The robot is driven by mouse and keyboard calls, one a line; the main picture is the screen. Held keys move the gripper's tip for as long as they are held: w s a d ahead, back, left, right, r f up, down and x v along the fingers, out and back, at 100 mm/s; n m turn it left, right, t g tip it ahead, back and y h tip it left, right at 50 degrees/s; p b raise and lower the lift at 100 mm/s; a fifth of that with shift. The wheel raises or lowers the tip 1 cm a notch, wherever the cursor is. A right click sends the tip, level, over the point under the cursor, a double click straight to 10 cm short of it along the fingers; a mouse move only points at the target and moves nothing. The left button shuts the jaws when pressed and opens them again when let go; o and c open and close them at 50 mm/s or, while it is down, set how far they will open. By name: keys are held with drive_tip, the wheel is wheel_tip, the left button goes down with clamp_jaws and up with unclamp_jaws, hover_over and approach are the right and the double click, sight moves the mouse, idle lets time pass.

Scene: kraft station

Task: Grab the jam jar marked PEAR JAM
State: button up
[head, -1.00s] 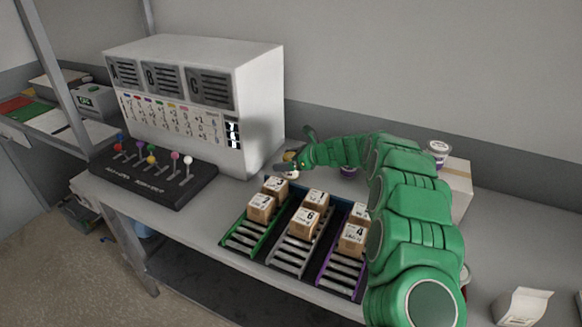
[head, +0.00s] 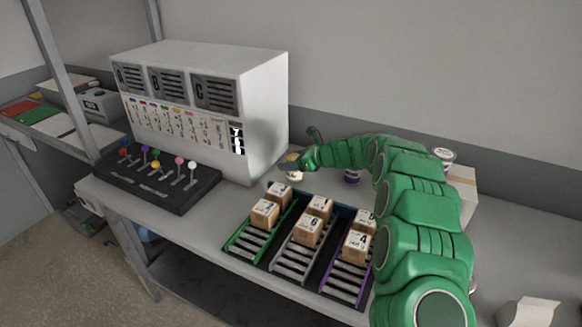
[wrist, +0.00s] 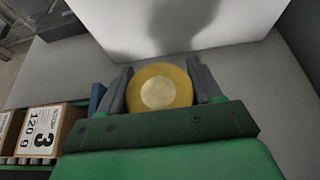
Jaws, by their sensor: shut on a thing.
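My gripper (wrist: 160,92) is shut on a jar with a round yellow lid (wrist: 158,94), with one finger on each side of it. In the head view my gripper (head: 292,165) and the small pale jar (head: 293,174) are at the back of the bench, beside the white machine. No label on this jar can be read, so I cannot tell whether it says PEAR JAM. Whether it touches the bench is unclear.
Small cartons (head: 307,228) sit on roller lanes in front of my gripper. The white machine (head: 262,115) stands close behind and left. Another jar (head: 352,176) with a dark label stands right, behind my arm. A further jar (head: 444,155) is on a box (head: 462,190).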

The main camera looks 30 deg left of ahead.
drive_tip(key=shift+r, duration=0.9)
drive_tip(key=shift+s+d+r, duration=0.2)
drive_tip(key=shift+s, duration=0.05)
drive_tip(key=s+d+r, duration=0.8)
drive_tip(key=s+r, duration=0.1)
drive_tip(key=s, duration=0.1)
drive_tip(key=shift+s, duration=0.35)
